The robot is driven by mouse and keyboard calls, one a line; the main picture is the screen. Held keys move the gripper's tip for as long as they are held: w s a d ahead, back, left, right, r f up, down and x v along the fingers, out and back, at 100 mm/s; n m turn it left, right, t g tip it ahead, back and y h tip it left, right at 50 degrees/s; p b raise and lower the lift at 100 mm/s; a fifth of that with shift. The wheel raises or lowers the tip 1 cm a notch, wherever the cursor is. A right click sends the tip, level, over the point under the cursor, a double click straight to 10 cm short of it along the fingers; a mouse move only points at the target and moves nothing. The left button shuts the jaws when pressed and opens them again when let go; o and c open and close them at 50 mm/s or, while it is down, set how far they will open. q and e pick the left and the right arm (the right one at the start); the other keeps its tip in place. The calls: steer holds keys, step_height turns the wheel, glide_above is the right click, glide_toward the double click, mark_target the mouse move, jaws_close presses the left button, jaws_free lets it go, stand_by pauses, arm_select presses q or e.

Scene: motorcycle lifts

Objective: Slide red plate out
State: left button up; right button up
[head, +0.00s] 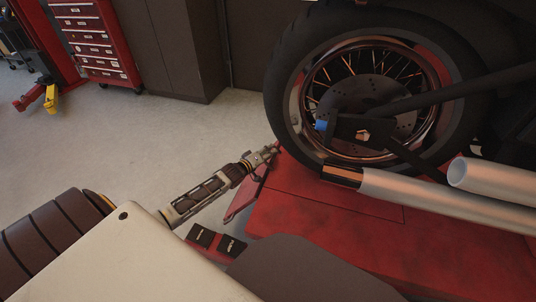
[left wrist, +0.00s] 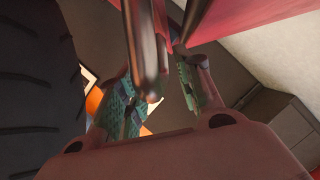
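The red plate (head: 335,188) lies flat in the red lift deck under the motorcycle's wheel, with a thin seam on its right side. My left gripper (head: 271,152) is at the plate's far left corner, close to the tyre. In the left wrist view my left gripper (left wrist: 160,92) has its green-padded fingers apart. A dark rounded bar (left wrist: 146,45) reaches down between or just in front of them; I cannot tell whether they touch it. A red surface (left wrist: 245,20) shows above the right finger. My right gripper is not in view.
The motorcycle wheel (head: 300,85) stands over the plate, with silver exhaust pipes (head: 440,195) low on the right. A red flap (head: 243,198) hangs by the lift's left edge, near black pedals (head: 215,241). A red tool cabinet (head: 98,45) stands behind.

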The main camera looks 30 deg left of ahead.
arm_select(q)
steer(key=shift+w, duration=0.2)
jaws_close()
stand_by(0.3)
